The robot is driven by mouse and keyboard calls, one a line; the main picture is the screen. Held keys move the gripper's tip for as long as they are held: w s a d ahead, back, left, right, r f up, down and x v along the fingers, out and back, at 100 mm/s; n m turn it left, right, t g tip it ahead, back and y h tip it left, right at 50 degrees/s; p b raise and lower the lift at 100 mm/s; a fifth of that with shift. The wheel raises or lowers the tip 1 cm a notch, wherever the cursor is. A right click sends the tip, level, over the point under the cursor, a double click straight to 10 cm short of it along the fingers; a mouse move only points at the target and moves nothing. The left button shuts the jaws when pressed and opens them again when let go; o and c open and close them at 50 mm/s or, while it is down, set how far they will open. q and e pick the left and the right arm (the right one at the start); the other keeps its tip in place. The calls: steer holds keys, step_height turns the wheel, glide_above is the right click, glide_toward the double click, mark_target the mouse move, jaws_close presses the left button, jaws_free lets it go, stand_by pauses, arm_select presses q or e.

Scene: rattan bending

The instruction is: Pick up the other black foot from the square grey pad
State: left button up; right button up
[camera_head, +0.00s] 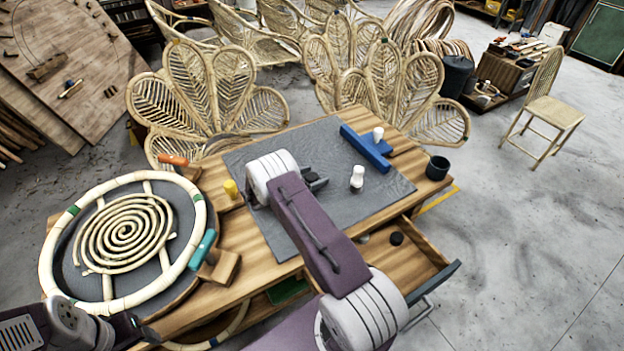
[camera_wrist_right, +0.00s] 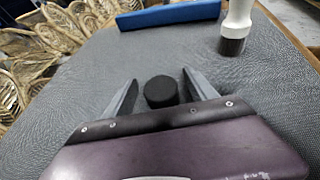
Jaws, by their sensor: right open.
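A black foot (camera_wrist_right: 160,92), a short dark cylinder, stands on the square grey pad (camera_wrist_right: 90,65). In the wrist view it is between the two fingers of my right gripper (camera_wrist_right: 159,80), which is open, with gaps on both sides. In the head view the pad (camera_head: 255,153) lies on the wooden table, and my right gripper (camera_head: 316,182) is low over its middle. The foot is hard to tell from the dark fingers there. Another small black piece (camera_head: 396,238) lies in the open drawer. Part of my left arm shows at the bottom left; its fingers are out of view.
A white-handled brush (camera_head: 357,179) stands on the pad, right of my gripper. A blue piece (camera_head: 366,148) lies at the pad's far right edge. A black cup (camera_head: 437,168) stands at the table's right corner. A round rattan frame (camera_head: 58,230) fills the table's left.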

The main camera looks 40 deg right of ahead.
mark_target(313, 175)
steer(key=shift+a, duration=0.1)
steer(key=c, duration=1.4)
steer(key=shift+r, duration=0.15)
step_height(313, 175, up, 10)
steer(key=shift+f+p, duration=0.1)
steer(key=shift+p, duration=0.3)
